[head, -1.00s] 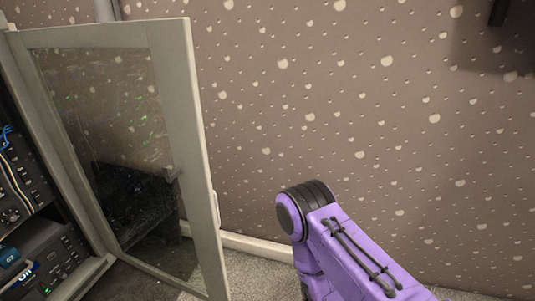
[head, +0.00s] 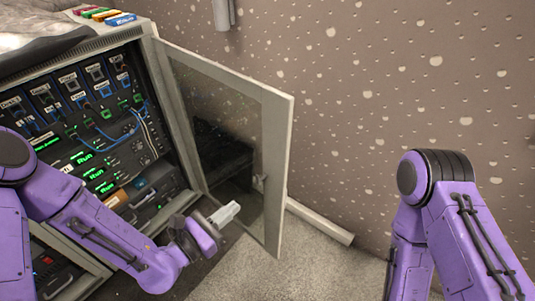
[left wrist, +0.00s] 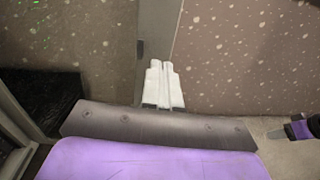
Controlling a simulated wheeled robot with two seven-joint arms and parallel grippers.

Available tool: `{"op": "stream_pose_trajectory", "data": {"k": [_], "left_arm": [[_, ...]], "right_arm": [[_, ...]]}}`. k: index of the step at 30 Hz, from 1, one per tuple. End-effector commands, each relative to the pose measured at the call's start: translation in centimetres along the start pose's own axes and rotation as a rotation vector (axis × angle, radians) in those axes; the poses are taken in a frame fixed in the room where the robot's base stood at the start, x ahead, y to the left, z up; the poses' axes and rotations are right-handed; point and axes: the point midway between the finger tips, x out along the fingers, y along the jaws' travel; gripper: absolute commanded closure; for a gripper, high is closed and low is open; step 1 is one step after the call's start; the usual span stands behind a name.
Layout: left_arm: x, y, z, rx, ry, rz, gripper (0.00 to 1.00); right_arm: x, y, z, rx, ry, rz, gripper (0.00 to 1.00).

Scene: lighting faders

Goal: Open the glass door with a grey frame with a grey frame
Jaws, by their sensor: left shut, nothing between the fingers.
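The glass door with a grey frame (head: 277,165) stands swung open from the equipment rack (head: 152,95), hinged at the rack's right side. A small handle or latch (head: 259,183) is on its frame near the free edge. My left gripper (head: 228,213) is shut and empty, in front of the door's lower part. In the left wrist view its white fingers (left wrist: 163,85) are together, with the grey door frame (left wrist: 153,40) behind them. I cannot tell whether they touch the door. My right arm shows at the right of the head view; its gripper is out of frame.
The rack holds several panels with knobs, blue cables and green displays. Several coloured items (head: 105,16) lie on its top. Grey carpet (head: 300,262) is clear between my arms.

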Motion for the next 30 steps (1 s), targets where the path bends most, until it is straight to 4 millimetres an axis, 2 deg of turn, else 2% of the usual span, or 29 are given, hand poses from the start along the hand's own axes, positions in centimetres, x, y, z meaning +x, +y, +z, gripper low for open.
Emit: {"op": "stream_pose_trajectory", "data": {"k": [1, 5, 15, 21, 25, 30], "left_arm": [[0.2, 0.0, 0.7, -0.020, -0.015, -0.005, 1.00], [1.7, -0.1, 0.5, -0.029, -0.021, -0.011, 1.00], [9.1, -0.2, 0.6, -0.026, -0.018, -0.011, 1.00], [12.6, -0.2, 0.7, -0.027, -0.018, -0.009, 1.00], [13.8, -0.2, 0.7, -0.028, -0.017, -0.009, 1.00], [14.1, -0.2, 0.7, -0.028, -0.017, -0.008, 1.00]], "right_arm": [[-0.3, 0.0, -0.1, 0.001, 0.001, 0.000, 0.57], [-0.1, 0.0, 0.0, 0.001, 0.001, 0.000, 0.57], [-0.3, 0.0, -0.1, 0.000, 0.001, 0.000, 0.57], [-0.4, 0.0, -0.2, 0.000, 0.001, 0.000, 0.57], [-0.5, 0.0, -0.2, 0.000, 0.001, 0.000, 0.57], [-0.5, 0.0, -0.2, 0.000, 0.001, 0.000, 0.57]]}}
